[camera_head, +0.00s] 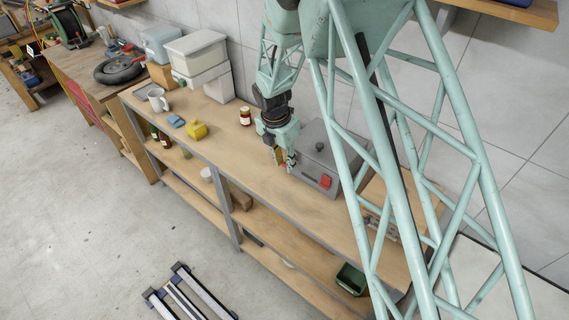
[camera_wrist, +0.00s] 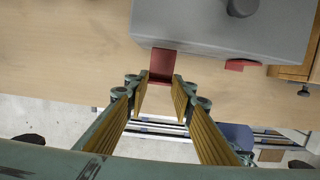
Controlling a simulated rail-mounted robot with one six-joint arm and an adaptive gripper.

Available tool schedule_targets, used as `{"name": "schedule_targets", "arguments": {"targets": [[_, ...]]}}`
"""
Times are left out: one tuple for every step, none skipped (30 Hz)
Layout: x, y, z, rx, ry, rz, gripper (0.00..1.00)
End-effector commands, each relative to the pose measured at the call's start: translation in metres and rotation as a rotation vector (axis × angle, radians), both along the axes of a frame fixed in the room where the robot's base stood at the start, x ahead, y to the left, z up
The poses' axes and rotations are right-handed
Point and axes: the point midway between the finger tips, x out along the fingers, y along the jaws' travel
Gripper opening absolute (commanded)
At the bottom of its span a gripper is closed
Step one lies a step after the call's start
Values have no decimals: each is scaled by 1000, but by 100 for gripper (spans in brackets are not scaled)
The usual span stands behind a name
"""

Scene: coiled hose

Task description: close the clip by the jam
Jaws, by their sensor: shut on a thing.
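A grey box (camera_head: 322,150) with a dark knob on its lid stands on the workbench, and it fills the top of the wrist view (camera_wrist: 200,22). A jam jar (camera_head: 245,116) stands to its left. My gripper (camera_head: 284,160) is at the box's front left, at the clip nearer the jam. In the wrist view this red clip (camera_wrist: 163,62) juts from the box edge between the fingertips of my gripper (camera_wrist: 160,80), which is shut on it. The other red clip (camera_head: 326,182) is on the box's right front; it also shows in the wrist view (camera_wrist: 238,65). My gripper mostly hides the held clip in the head view.
A yellow object (camera_head: 196,130), a blue cloth-like item (camera_head: 176,121) and a white mug (camera_head: 158,99) sit left on the bench. White bins (camera_head: 197,54) stand behind them. A wooden crate (camera_head: 400,205) is right of the box. The bench top in front is clear.

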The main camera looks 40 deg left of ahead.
Motion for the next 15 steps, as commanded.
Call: {"name": "schedule_targets", "arguments": {"targets": [[1, 0, 0, 0, 10, -2, 12], [1, 0, 1, 1, 17, -3, 12], [2, 0, 1, 0, 26, -2, 12], [2, 0, 2, 1, 33, -3, 12], [2, -1, 2, 1, 40, -2, 12], [2, 0, 3, 1, 49, -3, 12], [3, 0, 3, 1, 56, -2, 12], [3, 0, 4, 2, 63, -3, 12], [3, 0, 4, 1, 72, -1, 12], [3, 0, 4, 1, 80, -3, 12], [3, 0, 5, 1, 87, -2, 12], [4, 0, 5, 2, 96, -3, 12], [4, 0, 6, 2, 103, -2, 12], [4, 0, 6, 1, 111, -2, 12], [5, 0, 7, 2, 121, -3, 12]]}}
